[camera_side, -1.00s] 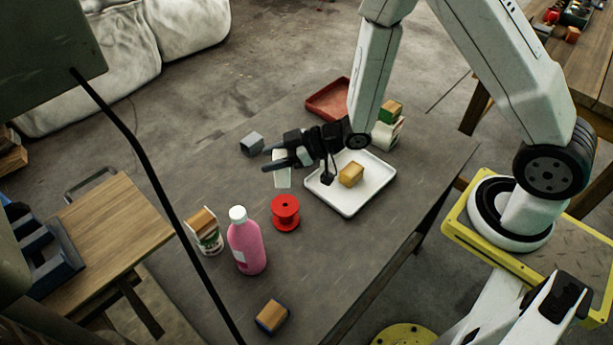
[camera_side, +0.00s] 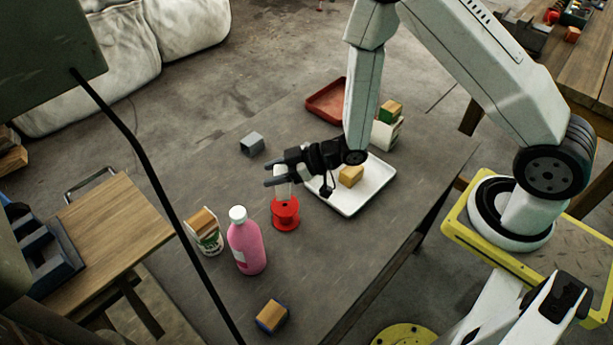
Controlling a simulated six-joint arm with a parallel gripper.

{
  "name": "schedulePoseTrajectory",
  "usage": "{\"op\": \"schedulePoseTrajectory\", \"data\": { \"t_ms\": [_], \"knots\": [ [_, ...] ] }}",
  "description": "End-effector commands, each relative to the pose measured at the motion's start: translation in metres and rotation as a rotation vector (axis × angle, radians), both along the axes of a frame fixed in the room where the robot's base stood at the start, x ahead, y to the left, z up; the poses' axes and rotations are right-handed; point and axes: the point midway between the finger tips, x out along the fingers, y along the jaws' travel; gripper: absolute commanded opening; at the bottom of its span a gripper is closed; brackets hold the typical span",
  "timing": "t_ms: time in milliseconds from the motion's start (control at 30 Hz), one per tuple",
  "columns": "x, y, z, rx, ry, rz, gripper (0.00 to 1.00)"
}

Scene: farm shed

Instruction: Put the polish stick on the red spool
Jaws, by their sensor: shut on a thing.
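The red spool (camera_side: 286,219) stands upright on the grey table, left of the white tray. My gripper (camera_side: 277,176) is shut on the white polish stick (camera_side: 282,187), which hangs upright between the fingers. The stick's lower end is right at the top of the spool in this view. I cannot tell whether it touches the spool or is just above it.
A white tray (camera_side: 347,209) with a yellow block (camera_side: 351,176) lies right of the spool. A pink bottle (camera_side: 246,246) and a carton (camera_side: 206,238) stand to the left. A grey block (camera_side: 252,143) and a red tray (camera_side: 325,103) are farther back. The front of the table holds a wood-and-blue block (camera_side: 271,316).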

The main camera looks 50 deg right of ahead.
Motion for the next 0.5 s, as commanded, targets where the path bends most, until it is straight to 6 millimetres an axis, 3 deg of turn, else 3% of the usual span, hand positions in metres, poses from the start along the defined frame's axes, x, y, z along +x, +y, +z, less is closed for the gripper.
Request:
{"op": "schedulePoseTrajectory", "data": {
  "t_ms": [167,500],
  "knots": [
    [0.000,0.000,-0.004,0.000,0.000,0.000,0.00],
    [0.000,0.000,-0.031,0.000,0.000,0.000,0.00]
  ]
}}
